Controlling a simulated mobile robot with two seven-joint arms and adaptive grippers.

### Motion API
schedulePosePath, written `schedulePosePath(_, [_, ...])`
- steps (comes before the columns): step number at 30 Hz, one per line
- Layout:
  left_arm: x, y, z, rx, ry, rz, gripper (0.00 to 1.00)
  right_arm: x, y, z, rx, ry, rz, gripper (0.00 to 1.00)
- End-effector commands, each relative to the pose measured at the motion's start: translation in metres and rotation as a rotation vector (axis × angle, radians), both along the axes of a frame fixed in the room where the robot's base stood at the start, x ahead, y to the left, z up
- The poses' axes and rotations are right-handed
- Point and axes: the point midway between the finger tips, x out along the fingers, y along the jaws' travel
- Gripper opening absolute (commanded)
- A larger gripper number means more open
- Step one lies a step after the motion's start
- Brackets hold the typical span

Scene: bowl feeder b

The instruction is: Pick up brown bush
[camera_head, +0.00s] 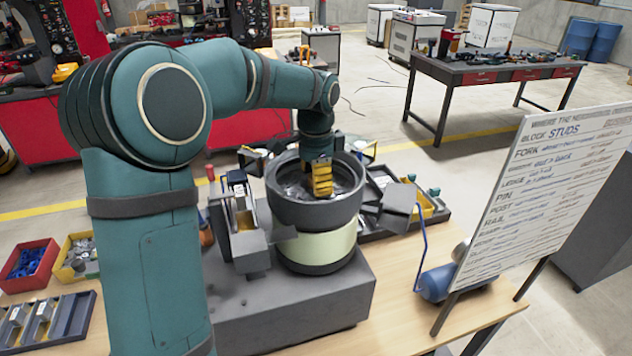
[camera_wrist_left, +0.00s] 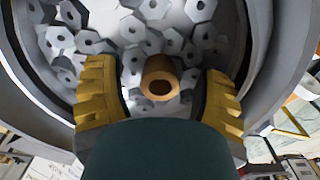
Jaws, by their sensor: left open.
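The brown bush (camera_wrist_left: 160,78) is a short hollow cylinder. In the left wrist view it lies among grey hex nuts in the bowl, its round hole facing the camera. My left gripper (camera_wrist_left: 160,95) has yellow ribbed fingers, open, one on each side of the bush with gaps between. In the head view my left gripper (camera_head: 320,180) points down into the grey feeder bowl (camera_head: 312,212), and the bush is hidden there. I cannot tell how far the fingertips are above the bush. My right gripper is not in view.
Grey hex nuts (camera_wrist_left: 140,25) lie around the bush, inside the curved bowl wall. The feeder stands on a grey base (camera_head: 300,305) on a wooden table. A red bin (camera_head: 30,262) and yellow bin (camera_head: 78,255) are at left. A whiteboard (camera_head: 545,190) stands at right.

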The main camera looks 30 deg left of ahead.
Motion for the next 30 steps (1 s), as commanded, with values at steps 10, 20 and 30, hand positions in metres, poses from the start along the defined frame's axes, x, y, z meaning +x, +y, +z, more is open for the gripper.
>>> schedulePosePath(10, [0.000,0.000,0.000,0.000,0.000,0.000,0.15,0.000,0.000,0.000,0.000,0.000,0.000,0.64])
schedulePosePath(20, [0.000,0.000,0.001,0.000,0.000,0.000,0.00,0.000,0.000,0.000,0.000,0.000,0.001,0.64])
schedulePosePath(30, [0.001,0.000,0.036,0.000,-0.006,0.001,0.00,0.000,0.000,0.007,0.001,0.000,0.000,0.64])
